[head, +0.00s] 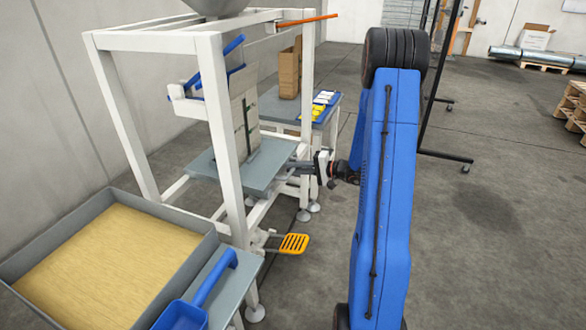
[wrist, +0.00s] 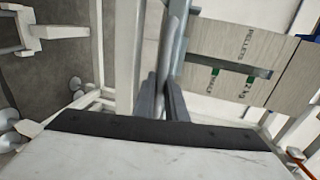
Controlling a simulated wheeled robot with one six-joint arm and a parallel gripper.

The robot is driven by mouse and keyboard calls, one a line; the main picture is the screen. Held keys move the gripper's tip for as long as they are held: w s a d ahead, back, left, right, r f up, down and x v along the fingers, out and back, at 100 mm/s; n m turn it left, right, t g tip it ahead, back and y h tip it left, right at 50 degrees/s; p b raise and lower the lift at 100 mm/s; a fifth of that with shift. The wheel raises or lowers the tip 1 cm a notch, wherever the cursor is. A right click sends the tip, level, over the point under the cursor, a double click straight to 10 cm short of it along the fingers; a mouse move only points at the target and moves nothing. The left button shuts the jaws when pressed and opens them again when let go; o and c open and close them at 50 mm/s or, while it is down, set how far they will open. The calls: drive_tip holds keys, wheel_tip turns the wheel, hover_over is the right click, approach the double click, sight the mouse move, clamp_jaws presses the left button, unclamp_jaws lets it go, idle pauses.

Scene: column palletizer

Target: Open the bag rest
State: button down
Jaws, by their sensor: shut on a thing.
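The bag rest (head: 238,168) is a flat grey plate inside a white frame, and it lies about level. A tall pale bag (head: 245,115) with green marks stands on it. My gripper (head: 290,168) is at the plate's right edge. In the wrist view its two dark fingers (wrist: 160,100) are shut on a grey edge or bar of the bag rest (wrist: 174,45), seen nearly edge-on. The bag (wrist: 235,60) with the print "PELLETS" shows to the right there. The exact contact is partly hidden by my gripper.
The white frame's posts (head: 218,95) stand close around the plate. An orange pedal (head: 293,243) is low in front. A tray of yellow pellets (head: 110,260) and a blue scoop (head: 190,310) are at the lower left. A side table with brown bags (head: 289,72) stands behind.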

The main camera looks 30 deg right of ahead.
drive_tip(key=f+v, duration=0.2)
drive_tip(key=v, duration=1)
drive_tip(key=s+f+v, duration=0.1)
drive_tip(key=f+v, duration=0.2)
drive_tip(key=v, duration=1)
drive_tip(key=shift+s+d+f, duration=0.25)
drive_tip(key=shift+d, duration=0.25)
drive_tip(key=c, duration=1.8)
unclamp_jaws()
drive_tip(key=v, duration=1.7)
drive_tip(key=shift+s, duration=0.2)
drive_tip(key=shift+d, duration=0.15)
